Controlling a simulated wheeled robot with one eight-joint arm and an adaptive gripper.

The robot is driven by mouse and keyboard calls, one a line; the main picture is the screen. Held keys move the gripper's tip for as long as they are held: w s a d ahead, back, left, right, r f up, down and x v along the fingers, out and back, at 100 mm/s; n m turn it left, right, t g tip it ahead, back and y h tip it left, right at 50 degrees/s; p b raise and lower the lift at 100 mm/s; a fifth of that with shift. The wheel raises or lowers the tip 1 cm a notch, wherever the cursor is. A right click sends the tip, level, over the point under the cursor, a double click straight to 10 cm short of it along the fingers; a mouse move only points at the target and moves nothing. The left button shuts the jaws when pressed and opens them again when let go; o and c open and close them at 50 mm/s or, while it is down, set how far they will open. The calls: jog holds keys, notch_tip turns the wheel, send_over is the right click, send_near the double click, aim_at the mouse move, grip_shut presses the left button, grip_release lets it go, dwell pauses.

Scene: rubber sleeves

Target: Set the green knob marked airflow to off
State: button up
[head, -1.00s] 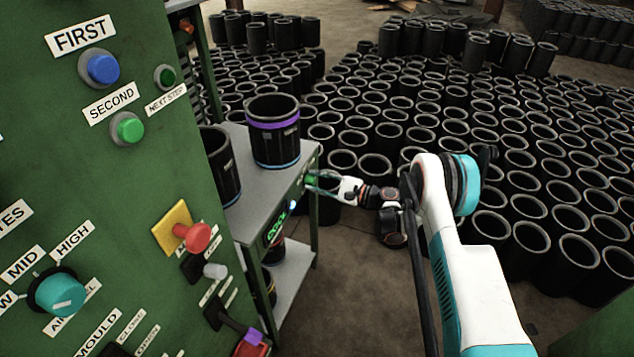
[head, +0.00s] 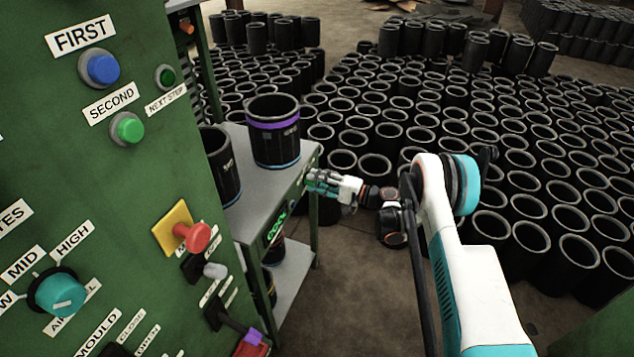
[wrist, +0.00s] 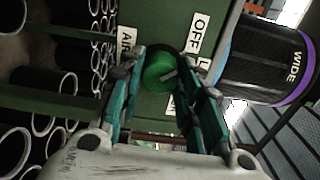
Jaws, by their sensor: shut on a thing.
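The green knob (wrist: 159,72) sits on a dark green panel in the wrist view, between my gripper's teal fingers. Its white pointer line slants toward the upper right. A white OFF label (wrist: 197,36) is up and right of the knob. A label starting "AIR" (wrist: 125,45) is on its left, and other labels are partly hidden by the right finger. My gripper (wrist: 162,85) is shut on the knob. In the head view my gripper (head: 314,180) is at the front edge of the grey table and hides the knob.
A black sleeve with a purple band (head: 273,135) stands on the grey table (head: 262,183); the wrist view shows a sleeve marked WIDE (wrist: 275,62). The green control cabinet (head: 130,190) stands at left with buttons and a teal knob (head: 60,295). Many black sleeves fill the floor behind.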

jog(key=shift+n, duration=0.3)
jog(key=o, duration=1.1)
jog(key=shift+d, duration=0.1)
jog(key=v, duration=1.2)
